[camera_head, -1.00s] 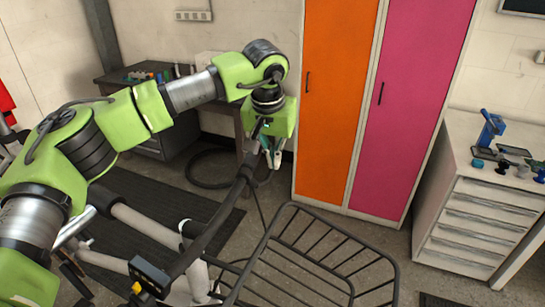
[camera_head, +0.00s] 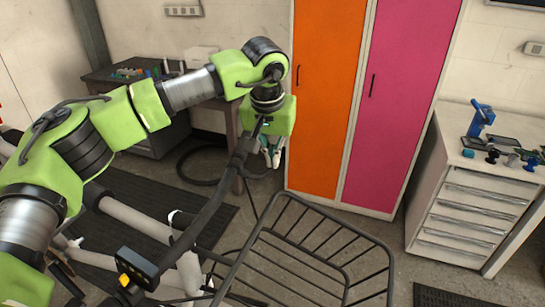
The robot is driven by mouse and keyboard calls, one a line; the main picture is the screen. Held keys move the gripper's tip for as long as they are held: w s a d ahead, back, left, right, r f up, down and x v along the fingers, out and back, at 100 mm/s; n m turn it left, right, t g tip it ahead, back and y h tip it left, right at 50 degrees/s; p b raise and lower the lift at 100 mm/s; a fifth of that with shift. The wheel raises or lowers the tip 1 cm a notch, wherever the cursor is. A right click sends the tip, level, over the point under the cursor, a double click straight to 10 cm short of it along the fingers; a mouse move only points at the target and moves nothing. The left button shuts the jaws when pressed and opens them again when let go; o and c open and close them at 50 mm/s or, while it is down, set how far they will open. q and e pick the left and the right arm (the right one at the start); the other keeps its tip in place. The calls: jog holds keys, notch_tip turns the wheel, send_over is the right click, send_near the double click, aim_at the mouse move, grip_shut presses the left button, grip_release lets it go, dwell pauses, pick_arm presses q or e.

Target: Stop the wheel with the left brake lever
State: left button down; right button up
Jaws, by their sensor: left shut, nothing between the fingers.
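My left arm comes in from the left and its green left gripper (camera_head: 273,155) points down at the far end of the bike's dark handlebar (camera_head: 208,208). Its fingers are shut with nothing between them, just right of the handlebar's grip end. A thin dark lever or cable shows close by the fingers, but it is too small and partly covered to tell whether they touch it. The wheel is not clearly visible. My right gripper is out of view.
The bike's black front rack (camera_head: 300,250) fills the lower middle, with a display (camera_head: 138,267) on the handlebar. An orange and a pink locker (camera_head: 400,100) stand behind. A drawer cabinet (camera_head: 465,215) with tools stands right. Grey floor lies between rack and cabinet.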

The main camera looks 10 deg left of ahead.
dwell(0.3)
pick_arm(q)
jog(key=shift+r+p, duration=0.5)
jog(key=shift+p, duration=0.05)
jog(key=shift+r, duration=0.25)
